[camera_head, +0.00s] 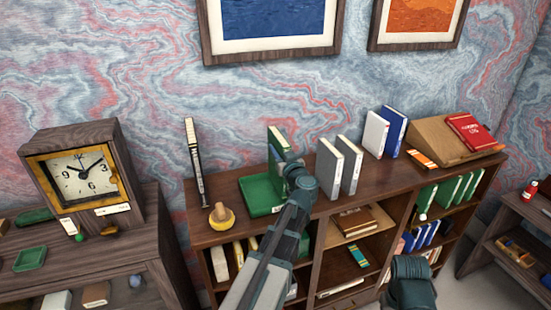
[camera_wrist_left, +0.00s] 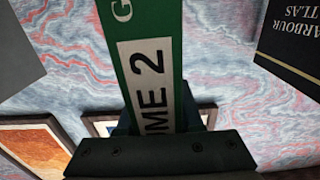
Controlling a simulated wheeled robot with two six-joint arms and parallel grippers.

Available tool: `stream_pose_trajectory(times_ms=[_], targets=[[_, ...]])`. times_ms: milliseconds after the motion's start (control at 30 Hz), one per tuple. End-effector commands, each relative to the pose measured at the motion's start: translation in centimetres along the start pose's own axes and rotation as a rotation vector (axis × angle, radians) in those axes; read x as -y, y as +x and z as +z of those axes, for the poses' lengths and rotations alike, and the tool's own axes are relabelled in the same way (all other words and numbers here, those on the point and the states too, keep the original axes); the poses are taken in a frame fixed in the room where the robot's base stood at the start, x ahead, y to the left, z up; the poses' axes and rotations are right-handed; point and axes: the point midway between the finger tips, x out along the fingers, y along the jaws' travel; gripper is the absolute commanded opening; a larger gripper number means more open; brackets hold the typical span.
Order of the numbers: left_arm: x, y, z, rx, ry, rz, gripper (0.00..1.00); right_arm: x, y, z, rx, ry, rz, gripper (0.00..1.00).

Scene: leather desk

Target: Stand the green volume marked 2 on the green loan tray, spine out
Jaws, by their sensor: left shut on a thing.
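The green volume (camera_head: 278,140) is upright at the right end of the green loan tray (camera_head: 254,193) on the shelf top. My left gripper (camera_head: 287,166) is shut on it, and my gripper and arm hide its lower part. I cannot tell whether its bottom touches the tray. In the left wrist view the green spine (camera_wrist_left: 117,30) faces the camera, with a white label ending in "ME 2" between the jaws of my gripper (camera_wrist_left: 160,150). My right gripper does not show; a piece of my other arm is at the lower right.
Grey books (camera_head: 340,165) stand close on the right, then a white (camera_head: 375,133) and a blue book (camera_head: 394,130). A sloped wooden stand (camera_head: 440,145) holds a red book.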

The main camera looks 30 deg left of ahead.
Motion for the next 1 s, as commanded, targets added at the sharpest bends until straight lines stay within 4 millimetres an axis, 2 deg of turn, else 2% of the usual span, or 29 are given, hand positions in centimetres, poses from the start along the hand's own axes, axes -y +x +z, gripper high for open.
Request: stream_pose_trajectory(times_ms=[167,200,400,867,900,1000], targets=[[0.9,1.3,0.2,-0.001,0.001,-0.002,0.00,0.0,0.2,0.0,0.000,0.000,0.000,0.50],[0.8,1.1,1.2,-0.001,0.001,0.000,0.00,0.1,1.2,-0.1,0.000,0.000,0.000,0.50],[0.7,1.0,3.6,-0.001,0.001,0.000,0.00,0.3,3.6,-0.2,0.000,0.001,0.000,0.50],[0.7,1.0,4.0,-0.001,0.001,0.000,0.00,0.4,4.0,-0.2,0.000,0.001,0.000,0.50],[0.7,1.0,3.9,0.000,0.000,0.000,0.40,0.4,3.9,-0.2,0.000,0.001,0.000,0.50],[0.7,1.0,3.9,0.000,0.000,0.000,0.58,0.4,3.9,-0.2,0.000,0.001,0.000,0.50]])
